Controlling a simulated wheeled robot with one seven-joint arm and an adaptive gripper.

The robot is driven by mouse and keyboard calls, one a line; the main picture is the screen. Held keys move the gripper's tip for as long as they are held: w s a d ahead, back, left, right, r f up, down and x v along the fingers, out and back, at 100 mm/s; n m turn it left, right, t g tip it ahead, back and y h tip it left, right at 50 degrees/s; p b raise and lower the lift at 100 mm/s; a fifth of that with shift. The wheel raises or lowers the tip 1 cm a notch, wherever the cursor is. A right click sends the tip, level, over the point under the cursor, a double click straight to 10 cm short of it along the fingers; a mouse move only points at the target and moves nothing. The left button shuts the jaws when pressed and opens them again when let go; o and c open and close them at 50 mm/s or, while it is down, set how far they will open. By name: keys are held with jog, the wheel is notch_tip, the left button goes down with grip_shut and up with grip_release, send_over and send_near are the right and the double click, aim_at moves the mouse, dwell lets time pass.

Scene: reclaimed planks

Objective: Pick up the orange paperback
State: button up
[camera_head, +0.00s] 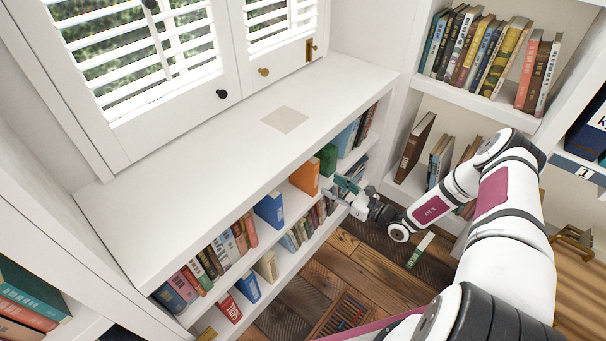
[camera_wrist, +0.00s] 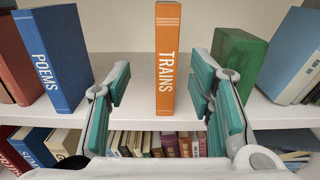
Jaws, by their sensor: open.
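The orange paperback (camera_wrist: 166,60) stands upright on the upper shelf, its spine reading "TRAINS" towards me in the wrist view. In the head view the orange paperback (camera_head: 306,177) stands between a blue book and a green book. My gripper (camera_wrist: 158,88) is open, with its teal finger pads on the left and right of the orange book's line. The book shows between the pads, and I cannot tell how far in front of it they are. In the head view my gripper (camera_head: 336,189) is at the shelf front, just right of the orange book.
A blue "POEMS" book (camera_wrist: 56,58) stands left of the orange one, with a gap between. A green book (camera_wrist: 238,62) stands close on the right, behind my right finger. The shelf board (camera_wrist: 140,116) has a lower row of books beneath it.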

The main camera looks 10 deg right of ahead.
aim_at(315, 175)
jog(key=b+x, duration=0.1)
jog(key=x, duration=0.7)
jog(key=shift+w+a, duration=0.1)
jog(key=shift+w, duration=0.15)
jog(key=x, duration=0.1)
jog(key=b+x, duration=0.1)
jog(key=x, duration=0.1)
jog(key=b+x, duration=0.1)
jog(key=x, duration=0.1)
jog(key=shift+w+d+f, duration=0.2)
jog(key=shift+w+f, duration=0.05)
jog(key=shift+r, duration=0.1)
grip_shut()
